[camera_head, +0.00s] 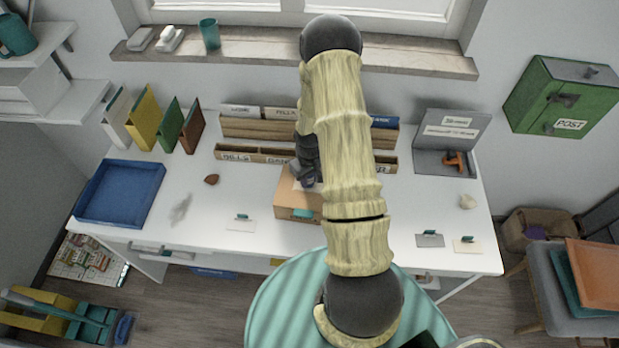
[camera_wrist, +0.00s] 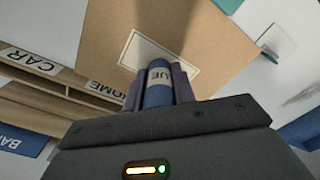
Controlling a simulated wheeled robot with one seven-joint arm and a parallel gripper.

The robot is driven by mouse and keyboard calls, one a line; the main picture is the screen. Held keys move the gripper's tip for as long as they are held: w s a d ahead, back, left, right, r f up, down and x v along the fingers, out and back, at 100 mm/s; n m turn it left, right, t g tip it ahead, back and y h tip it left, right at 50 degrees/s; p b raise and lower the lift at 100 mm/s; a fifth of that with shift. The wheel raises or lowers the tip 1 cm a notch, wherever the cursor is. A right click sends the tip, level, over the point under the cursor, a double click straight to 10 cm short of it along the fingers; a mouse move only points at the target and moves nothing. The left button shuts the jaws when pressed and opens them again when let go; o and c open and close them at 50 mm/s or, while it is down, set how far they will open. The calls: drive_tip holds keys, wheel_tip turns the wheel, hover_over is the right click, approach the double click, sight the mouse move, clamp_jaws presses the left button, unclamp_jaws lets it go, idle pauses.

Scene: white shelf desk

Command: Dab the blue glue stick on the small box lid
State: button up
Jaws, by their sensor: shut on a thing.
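The small box (camera_head: 294,211) is light brown cardboard with a teal patch on its front, and stands in the middle of the desk. Its lid (camera_wrist: 205,30) fills much of the wrist view and bears a pale outlined rectangle (camera_wrist: 186,79). My gripper (camera_head: 306,180) is over the box, pointing down, partly hidden by my arm in the head view. In the wrist view its dark fingers (camera_wrist: 157,78) are shut on the blue glue stick (camera_wrist: 158,95), whose white label shows "UE". The stick's far end overlaps the rectangle; I cannot tell whether it touches the lid.
A wooden sorter (camera_head: 250,154) with labelled compartments stands behind the box. A blue tray (camera_head: 120,192) is at left, a grey stand (camera_head: 445,160) with an orange-handled thing at right. Small cards with teal clips (camera_head: 240,224) lie near the front edge. The desk left of the box is mostly clear.

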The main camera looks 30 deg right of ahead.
drive_tip(key=shift+s, duration=0.15)
drive_tip(key=shift+d+r+p, duration=0.1)
drive_tip(key=shift+r+p, duration=0.45)
drive_tip(key=shift+r, duration=0.05)
drive_tip(key=shift+r+p, duration=0.4)
drive_tip(key=shift+r, duration=0.25)
drive_tip(key=shift+w+r+p, duration=0.25)
drive_tip(key=shift+r+p, duration=0.3)
drive_tip(key=shift+r, duration=0.2)
drive_tip(key=shift+s+r+p, duration=0.15)
drive_tip(key=shift+r+p, duration=0.45)
drive_tip(key=shift+r, duration=0.25)
drive_tip(key=shift+r+p, duration=0.4)
drive_tip(key=shift+r, duration=0.25)
